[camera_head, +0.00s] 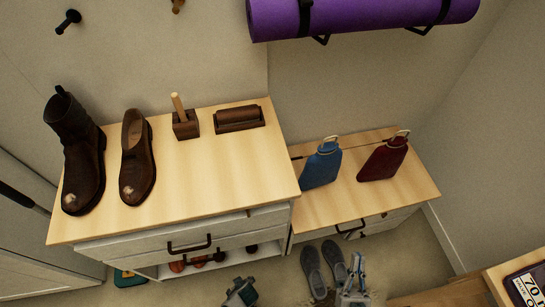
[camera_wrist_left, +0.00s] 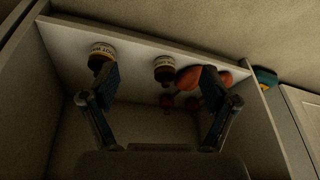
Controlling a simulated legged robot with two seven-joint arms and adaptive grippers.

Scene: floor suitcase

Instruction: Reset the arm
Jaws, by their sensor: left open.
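My left gripper (camera_head: 240,292) is at the bottom edge of the head view, in front of the taller cabinet, and only part of it shows. In the left wrist view its two fingers (camera_wrist_left: 160,88) are wide apart with nothing between them, facing an open cabinet compartment. My right gripper (camera_head: 354,278) is at the bottom of the head view, in front of the lower cabinet, overlapping the grey shoes (camera_head: 322,270). It is small and seen from above, so I cannot tell whether its fingers are apart.
Blue (camera_head: 321,165) and red (camera_head: 384,158) flasks stand on the lower one. Labelled jars (camera_wrist_left: 164,68) and an orange object (camera_wrist_left: 190,78) are in the compartment.

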